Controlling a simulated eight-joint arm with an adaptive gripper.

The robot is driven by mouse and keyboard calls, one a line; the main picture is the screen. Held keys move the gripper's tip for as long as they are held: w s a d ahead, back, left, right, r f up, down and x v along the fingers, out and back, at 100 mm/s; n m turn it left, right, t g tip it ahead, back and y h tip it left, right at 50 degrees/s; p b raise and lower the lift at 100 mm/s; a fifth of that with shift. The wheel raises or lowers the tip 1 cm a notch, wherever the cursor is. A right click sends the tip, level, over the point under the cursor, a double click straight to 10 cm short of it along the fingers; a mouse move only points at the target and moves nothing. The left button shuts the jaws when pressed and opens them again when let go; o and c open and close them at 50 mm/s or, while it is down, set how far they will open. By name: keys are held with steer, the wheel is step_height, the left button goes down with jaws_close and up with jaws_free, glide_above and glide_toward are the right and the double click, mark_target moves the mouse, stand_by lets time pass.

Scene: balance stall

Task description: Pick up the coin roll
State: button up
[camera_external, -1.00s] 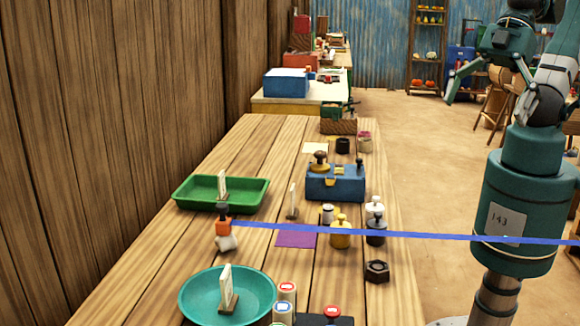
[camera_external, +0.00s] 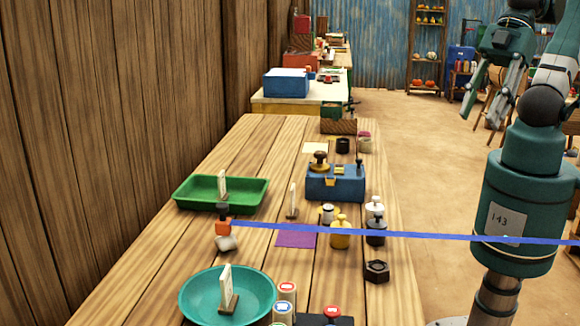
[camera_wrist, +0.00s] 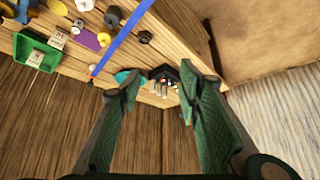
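Several pale upright cylinders with coloured tops stand at the near end of the wooden table, and they look like coin rolls. One has a red top (camera_external: 287,291) and one a blue top (camera_external: 283,311); a green-topped one is cut off by the bottom edge. In the wrist view, small pale cylinders (camera_wrist: 164,90) show between my fingers, far off. I cannot tell which one is the coin roll meant. My gripper (camera_external: 483,108) is open and empty, high at the right and well away from the table.
A teal bowl (camera_external: 190,302) holding an upright card lies left of the cylinders. A dark case (camera_external: 315,320) with a red-topped piece is at their right. A blue strap (camera_external: 400,235) crosses the view. Farther back are weights, a blue box (camera_external: 345,187) and a green tray (camera_external: 260,197).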

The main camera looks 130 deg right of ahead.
steer(key=m+g+h+b, duration=0.45)
steer(key=m+b, duration=0.25)
steer(key=m, duration=0.4)
glide_above(329, 207)
steer(key=s+a, duration=0.2)
step_height(329, 207, down, 24)
steer(key=shift+w+d+r+y, duration=0.15)
steer(key=shift+r+y, duration=0.05)
steer(key=shift+y, duration=0.25)
steer(key=shift+x, duration=1.25)
steer(key=shift+f, duration=0.1)
steer(key=shift+b+x, duration=1.1)
steer(key=shift+x, duration=1.45)
